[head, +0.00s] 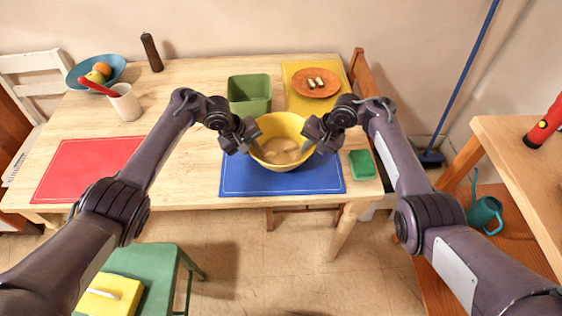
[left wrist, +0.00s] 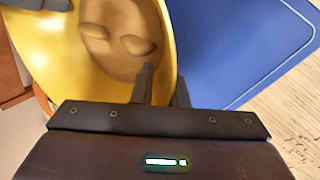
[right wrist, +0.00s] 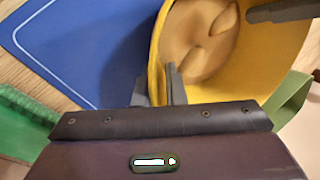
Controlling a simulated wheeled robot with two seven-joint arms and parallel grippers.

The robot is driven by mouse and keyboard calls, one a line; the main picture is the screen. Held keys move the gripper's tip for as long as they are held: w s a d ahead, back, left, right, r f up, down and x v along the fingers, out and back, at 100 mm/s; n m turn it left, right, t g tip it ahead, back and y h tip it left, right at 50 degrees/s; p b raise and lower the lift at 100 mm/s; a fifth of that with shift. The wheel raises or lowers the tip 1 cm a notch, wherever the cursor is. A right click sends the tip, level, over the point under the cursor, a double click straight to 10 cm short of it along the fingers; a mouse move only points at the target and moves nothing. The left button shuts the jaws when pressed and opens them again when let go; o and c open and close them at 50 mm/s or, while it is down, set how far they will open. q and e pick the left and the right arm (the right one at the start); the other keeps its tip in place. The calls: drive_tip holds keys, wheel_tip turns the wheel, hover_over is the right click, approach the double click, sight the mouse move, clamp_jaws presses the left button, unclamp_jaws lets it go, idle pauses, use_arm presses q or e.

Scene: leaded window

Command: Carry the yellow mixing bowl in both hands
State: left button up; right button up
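The yellow mixing bowl (head: 268,125) is over the back part of the blue mat (head: 240,185), with a beige mixture (head: 281,151) inside. It looks upright; I cannot tell whether its base touches the mat. My left gripper (head: 252,146) is at the bowl's left rim. In the left wrist view its fingers (left wrist: 163,88) stand on either side of the yellow wall (left wrist: 40,60), closed on it. My right gripper (head: 312,144) is at the right rim. In the right wrist view its fingers (right wrist: 157,86) pinch the wall (right wrist: 255,70) likewise.
A green bin (head: 250,94) stands behind the bowl. A yellow mat (head: 297,98) with an orange plate (head: 316,84) is behind right. A green sponge-like block (head: 361,164) lies right of the blue mat. A red mat (head: 85,168) and white cup (head: 126,104) are left.

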use_arm(q)
drive_tip(key=shift+o, duration=1.1)
drive_tip(key=shift+a, duration=0.1)
use_arm(e)
drive_tip(key=shift+o, duration=1.1)
use_arm(q)
drive_tip(key=shift+o, duration=0.5)
use_arm(e)
drive_tip(key=shift+o, duration=0.5)
use_arm(q)
drive_tip(key=shift+r, duration=0.1)
